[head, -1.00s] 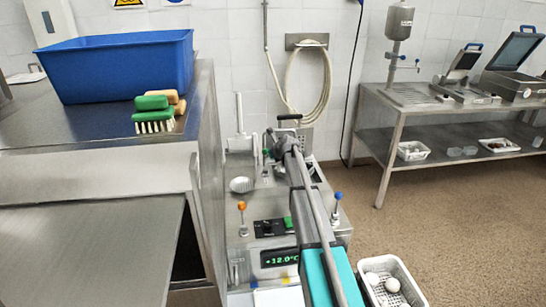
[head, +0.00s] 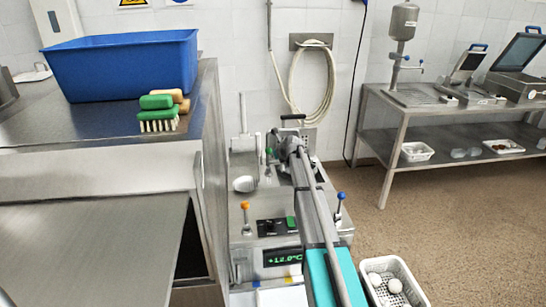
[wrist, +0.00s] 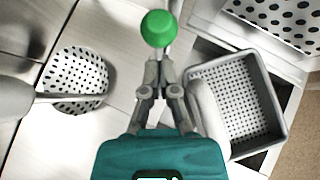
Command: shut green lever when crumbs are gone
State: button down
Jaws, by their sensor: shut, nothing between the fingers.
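The green lever's round knob (wrist: 158,28) is at the top middle of the wrist view, just beyond my gripper (wrist: 160,68). My gripper's fingers are together with nothing between them; whether they touch the lever is unclear. In the head view the green knob (head: 269,151) is small, left of my arm's end, at the back of the steel machine (head: 265,240). A grey perforated basket (wrist: 237,105) lies right of my gripper in the wrist view. No crumbs can be made out in its visible part. The lever's shaft is mostly hidden.
A perforated skimmer (wrist: 75,80) lies to the left. Orange (head: 244,205) and blue (head: 340,196) levers stand on the machine. A white basket (head: 390,285) with round white items is at front right. A steel counter (head: 95,165) stands close left; open floor is right.

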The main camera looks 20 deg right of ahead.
jog(key=p+v, duration=0.7)
jog(key=v, duration=0.5)
jog(key=shift+s+d+f, duration=0.25)
jog(key=shift+s+f, duration=0.05)
dwell(0.5)
jog(key=s+a+f+n+g, duration=0.2)
jog(key=s+a+n, duration=0.5)
jog(key=s+n, duration=0.15)
jog(key=s+a+f+n+g, duration=0.3)
jog(key=s+a+n, duration=0.3)
jog(key=s+n, duration=0.25)
jog(key=s+a+f+n+g+h, duration=0.1)
jog(key=s+a+n+g, duration=0.1)
jog(key=s+n, duration=0.5)
jog(key=s+a+n+g+h, duration=0.1)
jog(key=s+a+n+g, duration=0.1)
jog(key=s+n, duration=0.6)
jog(key=s+a, duration=0.1)
jog(key=s, duration=0.5)
jog(key=shift+s+a+f+g+h, duration=0.3)
jog(key=shift+s+a+f+h, duration=0.05)
jog(key=shift+h, duration=0.05)
